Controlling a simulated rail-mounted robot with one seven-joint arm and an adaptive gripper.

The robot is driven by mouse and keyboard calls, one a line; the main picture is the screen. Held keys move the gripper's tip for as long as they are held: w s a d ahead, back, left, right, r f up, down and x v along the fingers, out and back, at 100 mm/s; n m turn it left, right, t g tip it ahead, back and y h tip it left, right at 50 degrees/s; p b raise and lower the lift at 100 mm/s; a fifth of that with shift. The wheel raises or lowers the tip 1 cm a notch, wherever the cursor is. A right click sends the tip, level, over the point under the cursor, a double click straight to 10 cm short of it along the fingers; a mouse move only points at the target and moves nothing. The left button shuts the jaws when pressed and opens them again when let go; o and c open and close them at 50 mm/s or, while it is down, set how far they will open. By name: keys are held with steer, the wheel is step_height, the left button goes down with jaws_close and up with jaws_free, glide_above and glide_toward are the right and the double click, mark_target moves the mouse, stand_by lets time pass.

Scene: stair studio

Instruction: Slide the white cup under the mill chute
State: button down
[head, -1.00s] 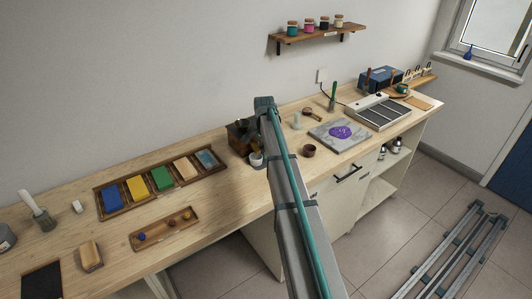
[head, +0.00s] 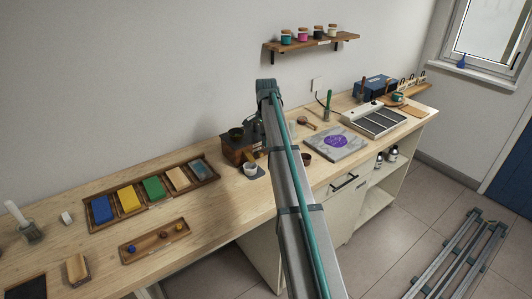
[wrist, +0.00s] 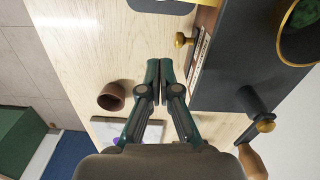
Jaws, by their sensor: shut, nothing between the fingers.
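The white cup (head: 250,168) stands upright on the bench in the head view, close in front of the mill (head: 238,150). The mill is a brown box with a dark top. In the wrist view, a large dark body with a brass-rimmed bowl, probably the mill (wrist: 235,60), fills the right side. I cannot make out the chute. My gripper (wrist: 158,62) is shut and empty, beside that dark body. In the head view my arm hides the gripper.
A grey slab (head: 336,142) lies to the right. A tray of coloured blocks (head: 205,168) lies left. Bench between tray and cup is clear.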

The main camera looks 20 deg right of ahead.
steer(key=r+n, duration=0.1)
glide_above(242, 176)
steer(key=w+d, duration=0.2)
steer(key=s+a+m, duration=0.1)
steer(key=s+a, duration=0.2)
steer(key=a, duration=0.4)
steer(key=shift+m, duration=0.9)
steer(key=f+p, duration=0.1)
steer(key=f, duration=0.5)
steer(key=f+p, duration=0.1)
steer(key=f, duration=0.2)
steer(key=shift+d+f+p, duration=0.2)
steer(key=shift+d+p, duration=0.1)
steer(key=shift+d, duration=0.05)
steer(key=d, duration=0.1)
steer(key=d+p, duration=0.1)
steer(key=shift+w+d+f, duration=0.3)
steer(key=shift+d, duration=0.1)
steer(key=shift+d+f+p, duration=0.1)
steer(key=shift+d+p, duration=0.25)
steer(key=shift+d, duration=0.25)
steer(key=shift+w+d, duration=0.1)
